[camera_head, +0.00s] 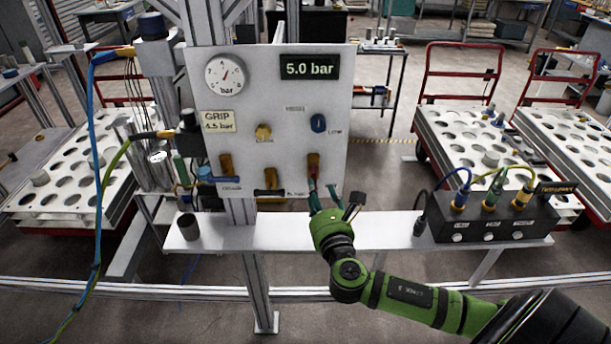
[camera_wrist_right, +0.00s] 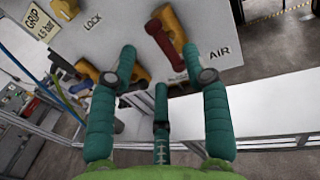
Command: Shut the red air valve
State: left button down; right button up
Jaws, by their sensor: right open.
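The red air valve handle (camera_head: 312,173) is on the right valve at the bottom of a white upright panel (camera_head: 283,75). In the right wrist view the red handle (camera_wrist_right: 163,40) lies ahead, between the lines of two teal fingers, beside the "AIR" label. My right gripper (camera_head: 325,198) is open just below the handle; in the wrist view its fingers are apart and nothing is between them (camera_wrist_right: 162,75). I cannot tell whether a fingertip touches the valve. My left gripper is not in view.
Left of it are valves with a blue handle (camera_head: 226,180) and a black handle (camera_head: 269,192), both crosswise. Above are a yellow knob (camera_head: 263,132) and a blue knob (camera_head: 318,123). A shelf (camera_head: 385,230) runs below, with a black connector box (camera_head: 493,217) at right and a dark cup (camera_head: 188,227) at left.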

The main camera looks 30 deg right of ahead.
aim_at(313, 177)
jog(key=p+x, duration=0.1)
jog(key=x, duration=0.3)
jog(key=shift+r, duration=0.1)
jog(key=shift+w+d, duration=0.15)
jog(key=shift+w, duration=0.35)
